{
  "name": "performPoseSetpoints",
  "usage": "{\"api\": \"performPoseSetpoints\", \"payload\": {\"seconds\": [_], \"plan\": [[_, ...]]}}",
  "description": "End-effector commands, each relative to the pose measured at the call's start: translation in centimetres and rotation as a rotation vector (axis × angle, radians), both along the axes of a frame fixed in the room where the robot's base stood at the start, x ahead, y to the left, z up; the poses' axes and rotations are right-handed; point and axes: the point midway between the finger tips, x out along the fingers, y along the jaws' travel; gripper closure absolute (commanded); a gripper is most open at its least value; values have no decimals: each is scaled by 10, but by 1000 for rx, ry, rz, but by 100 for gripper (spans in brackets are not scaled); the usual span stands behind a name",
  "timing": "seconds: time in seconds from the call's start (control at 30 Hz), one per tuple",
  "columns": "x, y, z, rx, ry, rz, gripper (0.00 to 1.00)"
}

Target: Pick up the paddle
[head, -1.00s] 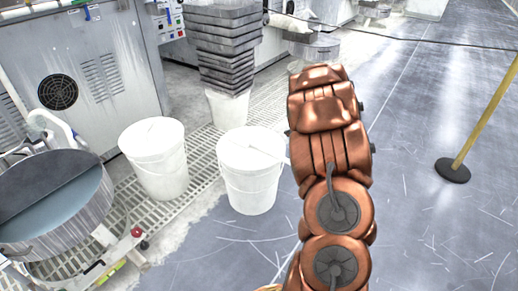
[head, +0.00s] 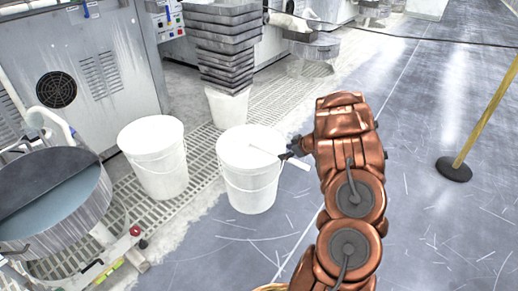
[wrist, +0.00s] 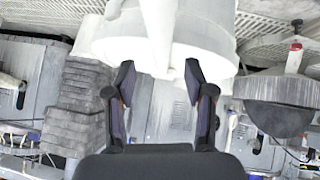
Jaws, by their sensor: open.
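The paddle (head: 266,150) is white and lies across the top of the right white bucket (head: 250,185), with one end reaching past the rim towards my arm. My gripper (head: 287,155) is at the bucket's right rim, close to that end. In the wrist view the two dark fingers (wrist: 160,75) are apart, and the pale paddle (wrist: 159,35) runs between them in the picture. I cannot tell whether either finger touches it. The bucket (wrist: 215,55) shows behind it. White on white hides much of the paddle's outline.
A second white bucket (head: 155,165) stands to the left. A round polishing platen (head: 45,200) is at far left. A stack of dark trays (head: 225,50) rises behind the buckets. A yellow post (head: 485,110) stands on the right; the blue-grey floor (head: 425,230) there is open.

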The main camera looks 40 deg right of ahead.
Motion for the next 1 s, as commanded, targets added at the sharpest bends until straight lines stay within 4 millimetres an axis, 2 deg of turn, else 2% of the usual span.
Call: {"api": "performPoseSetpoints", "payload": {"seconds": [0.03,0.2,0.33,0.53,1.0], "plan": [[3,1,-10,0,0,1,46],[17,3,-28,2,2,0,46],[25,3,-31,1,0,-1,46],[25,3,-30,0,0,-1,46],[25,3,-30,1,0,-1,95]]}}
